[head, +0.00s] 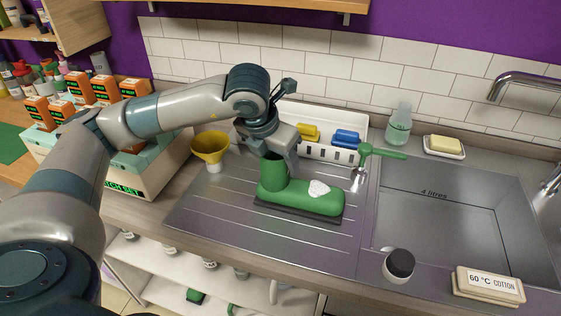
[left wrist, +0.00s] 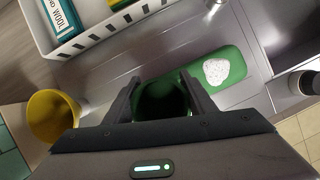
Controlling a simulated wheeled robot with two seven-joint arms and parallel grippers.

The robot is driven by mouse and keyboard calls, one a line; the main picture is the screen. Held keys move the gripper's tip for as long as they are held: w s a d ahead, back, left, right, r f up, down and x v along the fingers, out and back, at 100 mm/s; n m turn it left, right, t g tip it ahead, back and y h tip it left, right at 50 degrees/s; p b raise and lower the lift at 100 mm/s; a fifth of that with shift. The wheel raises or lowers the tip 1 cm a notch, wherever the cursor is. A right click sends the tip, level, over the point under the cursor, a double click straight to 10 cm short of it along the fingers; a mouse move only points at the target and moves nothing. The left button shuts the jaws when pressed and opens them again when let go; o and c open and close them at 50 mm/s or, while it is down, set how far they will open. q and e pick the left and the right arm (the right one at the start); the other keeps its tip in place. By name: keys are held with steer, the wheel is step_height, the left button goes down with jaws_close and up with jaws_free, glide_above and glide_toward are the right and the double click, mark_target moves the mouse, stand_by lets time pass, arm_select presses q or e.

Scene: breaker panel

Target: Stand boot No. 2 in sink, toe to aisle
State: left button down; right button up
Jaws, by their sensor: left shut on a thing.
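A green boot (head: 308,198) with a dark sole and a white patch on its foot stands upright on the ribbed drainboard (head: 215,215), its toe pointing right. No number on it is visible. My left gripper (head: 280,155) comes down from above and is shut on the boot's shaft at the top. In the left wrist view the fingers (left wrist: 163,95) sit on either side of the dark boot opening, and the white patch (left wrist: 216,71) shows beyond. The steel sink (head: 440,225), marked "4 litres", is to the right and empty. My right gripper is not in view.
A white slotted basket (head: 325,150) with yellow and blue items stands behind the boot. A green-handled tool (head: 380,152) lies between boot and sink. A yellow funnel (head: 210,147) is left. A dark-capped jar (head: 399,265) and a "60 °C cotton" block (head: 488,285) sit at the sink's front.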

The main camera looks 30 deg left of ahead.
mark_target(269, 157)
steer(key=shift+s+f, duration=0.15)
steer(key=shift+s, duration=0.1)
arm_select(q)
steer(key=c, duration=0.8)
jaws_free()
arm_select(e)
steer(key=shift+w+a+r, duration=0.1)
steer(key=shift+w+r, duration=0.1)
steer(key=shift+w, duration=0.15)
arm_select(q)
steer(key=shift+s+r, duration=0.1)
steer(key=shift+r, duration=0.3)
steer(key=p+v, duration=0.4)
steer(key=v, duration=0.6)
steer(key=shift+r, duration=0.25)
steer(key=shift+s+r+p, duration=0.25)
steer(key=shift+r+p, duration=0.05)
steer(key=shift+r, duration=0.05)
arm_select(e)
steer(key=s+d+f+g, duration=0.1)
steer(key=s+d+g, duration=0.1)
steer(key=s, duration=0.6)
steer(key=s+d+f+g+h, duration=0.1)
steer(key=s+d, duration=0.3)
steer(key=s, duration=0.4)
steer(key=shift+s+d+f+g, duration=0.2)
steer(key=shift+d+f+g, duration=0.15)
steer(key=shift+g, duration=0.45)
